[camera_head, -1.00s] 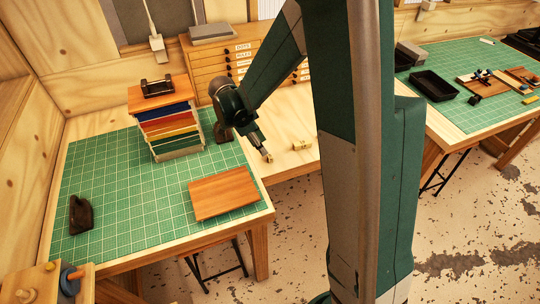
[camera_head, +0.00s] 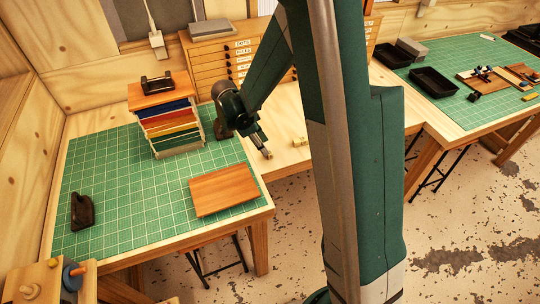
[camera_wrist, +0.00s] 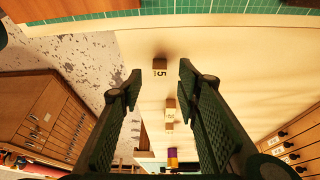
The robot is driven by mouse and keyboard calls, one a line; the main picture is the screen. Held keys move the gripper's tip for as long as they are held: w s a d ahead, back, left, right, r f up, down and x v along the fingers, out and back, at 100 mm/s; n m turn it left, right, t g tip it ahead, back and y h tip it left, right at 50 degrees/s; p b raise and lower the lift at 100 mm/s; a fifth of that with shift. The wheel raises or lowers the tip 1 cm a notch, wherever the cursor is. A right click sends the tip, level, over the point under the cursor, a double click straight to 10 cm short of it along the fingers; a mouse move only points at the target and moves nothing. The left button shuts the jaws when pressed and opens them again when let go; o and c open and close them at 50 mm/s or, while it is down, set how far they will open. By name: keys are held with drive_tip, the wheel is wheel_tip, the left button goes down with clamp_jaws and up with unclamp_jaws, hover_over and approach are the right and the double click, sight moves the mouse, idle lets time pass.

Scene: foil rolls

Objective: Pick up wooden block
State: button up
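A small wooden block marked 5 (camera_wrist: 160,73) sits on the pale wooden tabletop, just beyond and between my fingertips in the wrist view. My gripper (camera_wrist: 158,84) is open, a finger on either side, with nothing held. In the head view my gripper (camera_head: 262,148) points down at the pale bench near the green mat's edge. A second small block with a marked label (camera_wrist: 170,112) stands farther along the same bench; a small block also shows right of my gripper in the head view (camera_head: 299,142). Whether any finger touches the block I cannot tell.
A brown board (camera_head: 224,190) lies on the green mat (camera_head: 110,180). A colourful drawer stack (camera_head: 170,130) stands left of my gripper. A wooden drawer cabinet (camera_head: 215,70) is behind. A dark tray (camera_head: 433,82) lies on the right bench.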

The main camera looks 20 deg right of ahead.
sight(268, 158)
drive_tip(key=shift+f, duration=0.15)
drive_tip(key=shift+d+x, duration=0.2)
drive_tip(key=shift+x, duration=1.3)
drive_tip(key=shift+p+x, duration=0.3)
drive_tip(key=shift+x, duration=0.7)
drive_tip(key=shift+c, duration=0.5)
drive_tip(key=c, duration=0.7)
